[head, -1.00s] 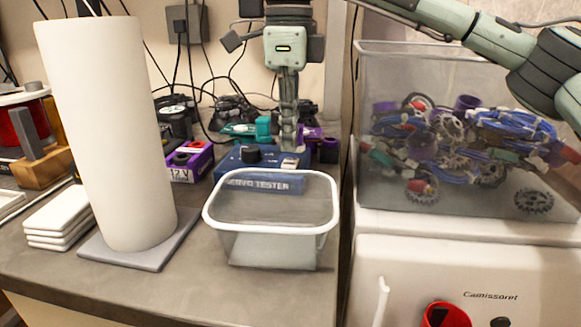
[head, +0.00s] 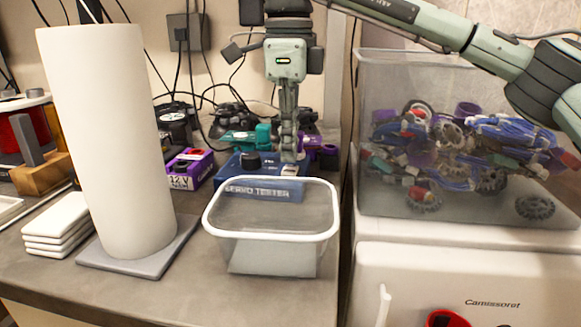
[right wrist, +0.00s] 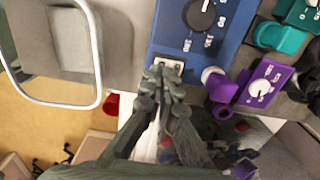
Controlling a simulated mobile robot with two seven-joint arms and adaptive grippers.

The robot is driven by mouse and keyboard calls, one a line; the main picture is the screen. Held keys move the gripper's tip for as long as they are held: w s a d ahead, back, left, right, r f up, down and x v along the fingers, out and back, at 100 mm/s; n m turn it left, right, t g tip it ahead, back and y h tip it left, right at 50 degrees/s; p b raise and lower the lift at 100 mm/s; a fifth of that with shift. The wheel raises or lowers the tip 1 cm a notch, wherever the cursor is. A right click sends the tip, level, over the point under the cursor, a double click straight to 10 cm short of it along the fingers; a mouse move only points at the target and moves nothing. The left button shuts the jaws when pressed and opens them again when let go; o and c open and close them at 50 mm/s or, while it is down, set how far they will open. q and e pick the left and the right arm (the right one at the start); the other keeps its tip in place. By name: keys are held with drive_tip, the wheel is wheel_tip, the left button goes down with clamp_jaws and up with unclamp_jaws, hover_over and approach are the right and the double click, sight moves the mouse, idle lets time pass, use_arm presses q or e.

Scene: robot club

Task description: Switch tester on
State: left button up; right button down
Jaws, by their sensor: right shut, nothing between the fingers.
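The blue servo tester (head: 262,187) stands on the counter behind a clear container, its label facing front. Its black knob (head: 250,160) shows on top, and also in the right wrist view (right wrist: 200,16). A pale switch plate (right wrist: 168,64) lies near the tester's edge in the right wrist view, partly covered by my fingertips. My right gripper (head: 288,152) points down over the right side of the tester; its closed, empty fingertips (right wrist: 160,76) are at the switch plate. I cannot tell whether they touch it or which way the switch is set. My left gripper is not in view.
The clear container with a white rim (head: 222,246) stands just in front of the tester. A purple 12 V box (head: 190,168) is to its left. A tall white cylinder (head: 110,140) stands further left. A large bin of parts (head: 375,200) is at right.

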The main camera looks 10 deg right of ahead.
sight(289, 171)
idle(0.4)
drive_tip(key=shift+f+b, duration=0.7)
drive_tip(key=shift+f, duration=0.4)
idle(0.6)
wheel_tip(289, 171, up, 5)
drive_tip(key=p, duration=0.4)
drive_tip(key=shift+r, duration=0.1)
drive_tip(key=shift+r+p, duration=0.45)
drive_tip(key=shift+r, duration=0.45)
